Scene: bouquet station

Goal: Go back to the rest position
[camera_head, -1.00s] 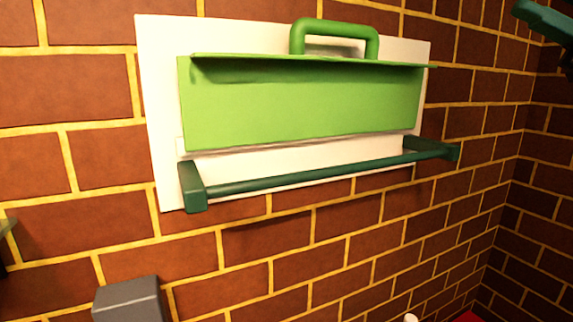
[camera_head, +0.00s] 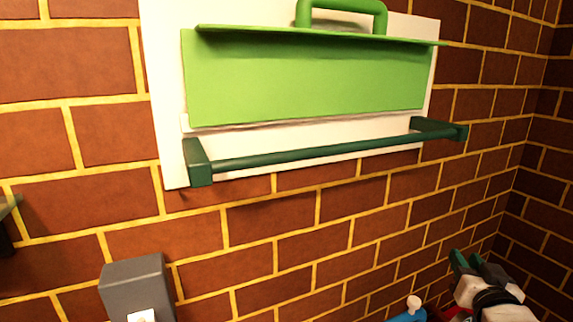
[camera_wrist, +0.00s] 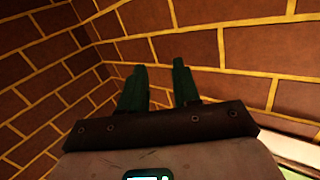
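My gripper (camera_head: 467,262) is at the lower right of the head view, near the brick corner and well below the wall rail. Its two dark green fingers also show in the wrist view (camera_wrist: 160,86), spread apart with only brick wall visible between them. They are open and hold nothing. The wrist behind them is pale with a dark band.
A white wall panel (camera_head: 165,110) carries a green board (camera_head: 310,85) with a green handle (camera_head: 340,8) and a dark green rail (camera_head: 320,152). A grey block (camera_head: 135,283) is at lower left. A blue object (camera_head: 408,315) with a white knob is at the bottom edge.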

